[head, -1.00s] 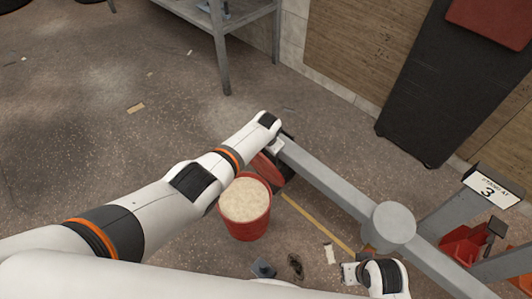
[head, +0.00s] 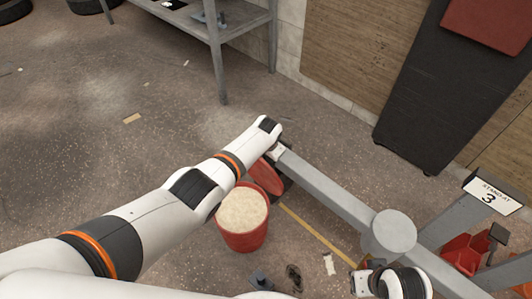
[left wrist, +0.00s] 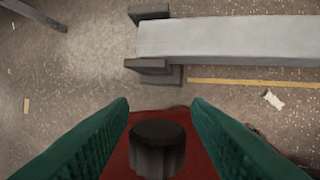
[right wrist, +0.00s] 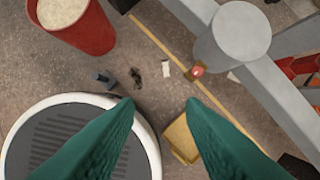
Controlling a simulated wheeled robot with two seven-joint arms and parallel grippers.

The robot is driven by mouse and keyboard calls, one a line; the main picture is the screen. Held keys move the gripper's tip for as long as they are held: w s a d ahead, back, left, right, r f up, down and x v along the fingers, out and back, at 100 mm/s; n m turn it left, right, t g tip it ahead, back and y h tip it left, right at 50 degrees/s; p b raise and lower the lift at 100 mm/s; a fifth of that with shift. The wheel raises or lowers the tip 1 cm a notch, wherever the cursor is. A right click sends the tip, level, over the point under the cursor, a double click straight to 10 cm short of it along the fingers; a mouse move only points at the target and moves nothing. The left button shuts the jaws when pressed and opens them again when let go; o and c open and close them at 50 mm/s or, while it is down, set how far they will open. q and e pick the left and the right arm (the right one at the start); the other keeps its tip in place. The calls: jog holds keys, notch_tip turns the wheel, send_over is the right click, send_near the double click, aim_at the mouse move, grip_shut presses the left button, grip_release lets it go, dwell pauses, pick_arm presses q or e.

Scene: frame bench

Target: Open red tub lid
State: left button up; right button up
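The red tub (head: 243,232) stands on the floor, open at the top and full of pale grainy stuff. Its red lid (head: 266,177) stands tilted up at the tub's far right side. My left gripper (left wrist: 160,104) is at the lid, hidden behind my arm in the head view. In the left wrist view its green fingers are apart, on either side of the lid's dark knob (left wrist: 158,150), with narrow gaps showing. My right gripper (right wrist: 161,102) is open and empty above the floor, right of the tub in the head view.
A grey beam (head: 325,190) with a round post top (head: 393,231) runs right of the tub. A sign reading 3 (head: 487,195) and red parts are farther right. A metal shelf (head: 222,75) stands behind. The floor at left is mostly clear.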

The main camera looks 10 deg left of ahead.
pick_arm(q)
jog(key=shift+s+a, duration=0.1)
jog(key=shift+r, duration=0.1)
jog(key=shift+p+v, duration=1.05)
jog(key=shift+p, duration=0.15)
jog(key=p+v, duration=0.2)
jog(key=shift+s+r, duration=0.1)
jog(key=shift+r, duration=0.25)
pick_arm(e)
notch_tip(320, 180, down, 14)
jog(key=s+g, duration=0.1)
pick_arm(q)
jog(key=shift+p+v, duration=1.9)
jog(key=shift+v, duration=1.55)
pick_arm(e)
jog(key=s+d+f, duration=0.1)
jog(key=s+f, duration=0.8)
jog(key=f, duration=0.1)
jog(key=shift+d+g, duration=0.15)
jog(key=shift+g, duration=0.25)
